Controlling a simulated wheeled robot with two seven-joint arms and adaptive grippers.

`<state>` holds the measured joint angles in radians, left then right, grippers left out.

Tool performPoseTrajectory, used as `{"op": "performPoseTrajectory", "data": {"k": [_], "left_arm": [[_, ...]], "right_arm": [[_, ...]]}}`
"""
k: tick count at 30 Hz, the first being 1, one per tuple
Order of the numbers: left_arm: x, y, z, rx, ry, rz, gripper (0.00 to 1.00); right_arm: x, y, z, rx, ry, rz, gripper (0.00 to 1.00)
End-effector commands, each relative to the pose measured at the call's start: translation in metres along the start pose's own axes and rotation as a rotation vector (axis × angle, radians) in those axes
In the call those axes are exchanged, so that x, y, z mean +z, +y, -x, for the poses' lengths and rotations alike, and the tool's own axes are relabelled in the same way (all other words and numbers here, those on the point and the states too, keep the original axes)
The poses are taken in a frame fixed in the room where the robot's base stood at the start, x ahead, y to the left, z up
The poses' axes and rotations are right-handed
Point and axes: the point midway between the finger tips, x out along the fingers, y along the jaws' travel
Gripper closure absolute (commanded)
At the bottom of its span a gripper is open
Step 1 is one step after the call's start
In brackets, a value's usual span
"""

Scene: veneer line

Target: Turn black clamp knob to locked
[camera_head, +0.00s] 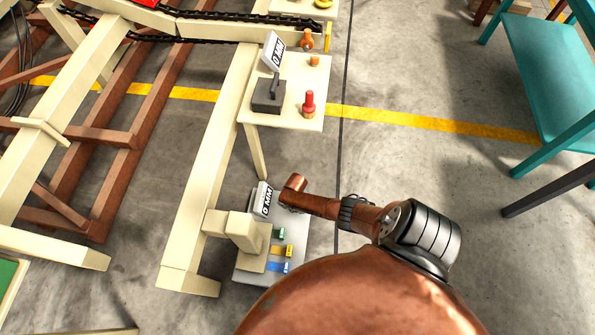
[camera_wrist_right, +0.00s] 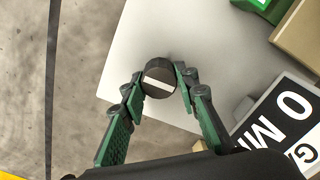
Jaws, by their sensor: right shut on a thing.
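The black clamp knob (camera_wrist_right: 159,76) is a round black cap with a white line across its face. It shows in the right wrist view on a pale grey panel (camera_wrist_right: 122,55). The white line runs nearly level in that view, sloping slightly down to the right. My right gripper (camera_wrist_right: 161,84) has its two green-and-black fingers on either side of the knob, shut on it. In the head view my copper arm reaches over the grey panel (camera_head: 298,245); the knob and fingers are hidden there. My left gripper is in neither view.
A "0 MM" sign (camera_head: 264,199) stands beside my arm's end. Green (camera_head: 280,233), yellow (camera_head: 283,251) and blue (camera_head: 279,267) tags sit on the panel. A cream table (camera_head: 305,90) with a red-topped knob (camera_head: 308,104) stands behind. Floor to the right is clear up to a teal bench (camera_head: 545,75).

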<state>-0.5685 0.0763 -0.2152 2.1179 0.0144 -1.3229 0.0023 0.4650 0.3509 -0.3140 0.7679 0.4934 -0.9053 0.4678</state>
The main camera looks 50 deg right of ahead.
Motion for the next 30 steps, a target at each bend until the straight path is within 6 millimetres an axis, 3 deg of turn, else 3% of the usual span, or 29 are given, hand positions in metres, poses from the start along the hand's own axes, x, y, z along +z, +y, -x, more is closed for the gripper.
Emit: {"op": "performPoseTrajectory", "data": {"k": [19,20,27,30], "left_arm": [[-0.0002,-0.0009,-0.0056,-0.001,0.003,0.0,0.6],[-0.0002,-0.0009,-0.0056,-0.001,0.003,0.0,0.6],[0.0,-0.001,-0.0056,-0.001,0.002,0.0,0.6],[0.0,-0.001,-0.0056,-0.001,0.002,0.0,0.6]], "right_arm": [[-0.0019,-0.001,0.0007,-0.003,0.004,-0.051,0.96],[-0.0019,-0.0011,0.0007,-0.003,0.004,-0.051,0.71],[-0.0011,-0.0004,0.0004,-0.001,0.002,-0.05,0.54],[-0.0008,-0.0002,0.0003,-0.001,0.002,-0.05,0.54]]}}
